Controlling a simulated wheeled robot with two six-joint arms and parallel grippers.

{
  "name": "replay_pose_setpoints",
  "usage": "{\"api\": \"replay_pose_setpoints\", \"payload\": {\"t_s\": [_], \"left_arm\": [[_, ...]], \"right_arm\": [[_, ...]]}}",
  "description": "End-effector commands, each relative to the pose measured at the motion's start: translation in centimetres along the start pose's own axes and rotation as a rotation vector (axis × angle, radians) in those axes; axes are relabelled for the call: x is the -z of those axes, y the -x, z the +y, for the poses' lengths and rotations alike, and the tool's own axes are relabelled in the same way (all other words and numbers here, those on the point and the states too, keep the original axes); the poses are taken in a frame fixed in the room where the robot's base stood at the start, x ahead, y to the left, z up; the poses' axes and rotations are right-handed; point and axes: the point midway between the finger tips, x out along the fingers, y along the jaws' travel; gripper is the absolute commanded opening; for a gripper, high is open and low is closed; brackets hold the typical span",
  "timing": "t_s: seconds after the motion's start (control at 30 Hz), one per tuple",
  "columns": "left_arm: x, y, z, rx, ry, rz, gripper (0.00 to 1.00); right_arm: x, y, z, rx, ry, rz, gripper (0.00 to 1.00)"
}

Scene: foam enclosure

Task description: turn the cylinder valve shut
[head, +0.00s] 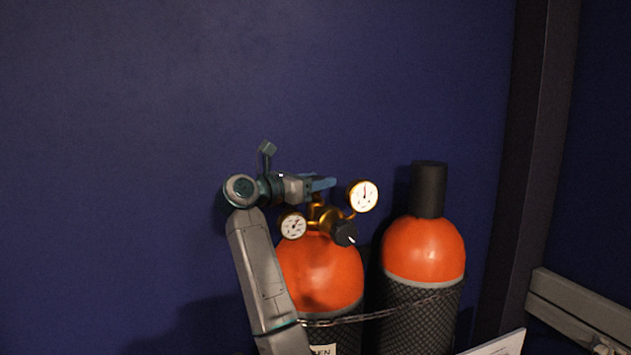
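An orange-topped gas cylinder (322,268) stands upright, with a brass regulator (328,219) on its top. The regulator carries a right gauge (363,196), a left gauge (292,226) and a black knob (344,233). The cylinder valve's handwheel cannot be made out; the fingers cover that spot. I cannot tell whether the fingers are open or closed on it.
A second orange cylinder (423,250) with a black cap (429,190) stands close on the right. A chain (375,316) runs across both cylinders. A dark post (527,170) and a grey rail (580,309) are at the right. The space above is clear.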

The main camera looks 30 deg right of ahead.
Motion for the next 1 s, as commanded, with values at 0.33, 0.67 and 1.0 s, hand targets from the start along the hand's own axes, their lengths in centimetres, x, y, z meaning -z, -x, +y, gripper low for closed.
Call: {"api": "replay_pose_setpoints", "payload": {"t_s": [0.33, 0.67, 1.0], "left_arm": [[0.2, -0.3, -0.3, 0.004, -0.002, 0.004, 0.59], [0.0, -2.2, -0.2, 0.004, -0.001, 0.004, 0.59], [-0.1, -2.9, -0.2, 0.004, -0.002, 0.003, 0.59]], "right_arm": [[0.1, 0.0, -0.1, 0.023, 0.000, 0.001, 0.26], [0.2, 0.0, 0.0, 0.198, 0.001, 0.001, 0.26], [0.0, 0.0, 0.0, 0.420, 0.002, 0.001, 0.26]]}}
